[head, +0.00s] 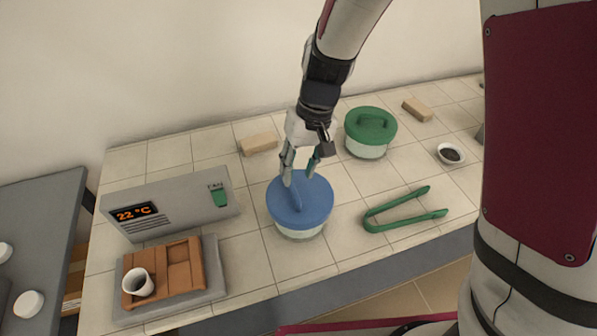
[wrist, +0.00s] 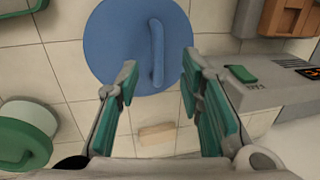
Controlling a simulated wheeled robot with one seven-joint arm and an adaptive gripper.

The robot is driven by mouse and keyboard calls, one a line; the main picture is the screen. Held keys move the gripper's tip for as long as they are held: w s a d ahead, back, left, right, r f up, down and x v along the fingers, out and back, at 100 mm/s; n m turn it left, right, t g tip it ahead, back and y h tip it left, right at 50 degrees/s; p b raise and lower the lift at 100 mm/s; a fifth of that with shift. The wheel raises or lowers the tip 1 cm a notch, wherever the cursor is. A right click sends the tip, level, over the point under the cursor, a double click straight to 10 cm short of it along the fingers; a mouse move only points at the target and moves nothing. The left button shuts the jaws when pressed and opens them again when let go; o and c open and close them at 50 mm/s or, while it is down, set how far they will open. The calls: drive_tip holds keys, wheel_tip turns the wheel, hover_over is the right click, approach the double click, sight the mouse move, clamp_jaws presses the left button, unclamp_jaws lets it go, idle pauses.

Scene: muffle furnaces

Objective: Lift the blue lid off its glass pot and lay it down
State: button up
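The blue lid (head: 313,208) sits on its glass pot (head: 301,233) in the middle of the tiled counter. The lid has a raised bar handle (head: 295,197). My gripper (head: 301,176) is above the far part of the lid, pointing down. In the wrist view my gripper (wrist: 158,85) has its fingers wide apart with nothing between the pads. The blue lid (wrist: 115,45) lies beyond the fingertips there, its handle (wrist: 157,52) in line with the gap. I cannot tell the exact height of the fingertips above the lid.
A green-lidded pot (head: 370,130) stands at the back right, green tongs (head: 400,209) lie to the right. A grey unit (head: 185,212) with a temperature display and a brown tray (head: 190,262) with a white cup (head: 138,283) are at left. A tan block (head: 258,144) lies behind.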

sight(294, 187)
drive_tip(key=shift+s+a+f, duration=0.1)
drive_tip(key=shift+a+f, duration=0.05)
drive_tip(key=shift+f, duration=0.45)
drive_tip(key=shift+a+f, duration=0.1)
drive_tip(key=shift+f, duration=0.45)
drive_tip(key=shift+w+a+f, duration=0.1)
drive_tip(key=shift+a+f, duration=0.1)
drive_tip(key=shift+f, duration=1.1)
drive_tip(key=shift+w+a+f, duration=0.1)
drive_tip(key=shift+a+f, duration=0.1)
drive_tip(key=shift+f, duration=1.05)
clamp_jaws()
